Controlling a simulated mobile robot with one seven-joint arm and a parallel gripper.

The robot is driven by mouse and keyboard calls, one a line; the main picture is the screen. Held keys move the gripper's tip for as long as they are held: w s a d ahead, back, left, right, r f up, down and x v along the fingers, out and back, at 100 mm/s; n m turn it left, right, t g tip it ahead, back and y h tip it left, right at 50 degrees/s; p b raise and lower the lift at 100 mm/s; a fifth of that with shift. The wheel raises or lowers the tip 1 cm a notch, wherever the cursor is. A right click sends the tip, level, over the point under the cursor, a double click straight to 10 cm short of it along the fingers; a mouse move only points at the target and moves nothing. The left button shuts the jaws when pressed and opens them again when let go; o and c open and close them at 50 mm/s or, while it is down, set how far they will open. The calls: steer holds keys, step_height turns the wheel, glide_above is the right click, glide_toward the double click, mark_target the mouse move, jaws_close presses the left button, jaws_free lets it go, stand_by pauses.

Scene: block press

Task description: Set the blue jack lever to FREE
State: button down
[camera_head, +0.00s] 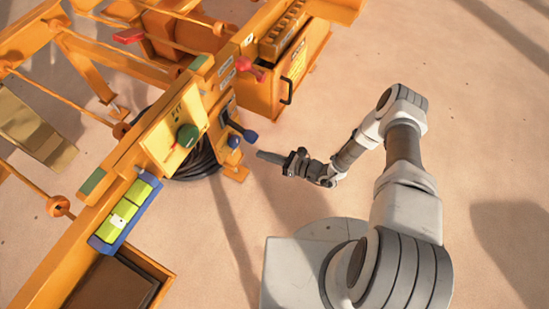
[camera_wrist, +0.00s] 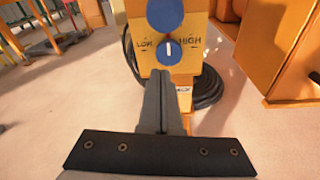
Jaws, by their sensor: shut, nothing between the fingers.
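In the head view, a dark lever with a blue end (camera_head: 250,136) sticks out from the side of the orange machine. Just below it is a small blue knob (camera_head: 234,141). In the wrist view, a large blue round end (camera_wrist: 165,13) is cut off by the top edge. Under it, a blue dial (camera_wrist: 168,51) with a white mark sits between the words LOW and HIGH. No word FREE is readable. My gripper (camera_head: 262,156) is shut and empty, a little right of and below the blue parts. Its closed fingers (camera_wrist: 160,76) show just below the dial in the wrist view.
The orange machine (camera_head: 98,207) fills the left, with a green knob (camera_head: 187,135), a red handle (camera_head: 250,68) and an orange cabinet (camera_head: 293,85). A dark coiled hose (camera_wrist: 209,88) lies behind the post. The sandy floor on the right is open.

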mark_target(241, 130)
steer(key=shift+w+a+r+b, duration=0.3)
steer(key=shift+w+a+r, duration=0.15)
steer(key=shift+a+r, duration=0.35)
steer(key=shift+w+a+r+b, duration=0.35)
steer(key=shift+a+r, duration=0.25)
steer(key=shift+r, duration=0.25)
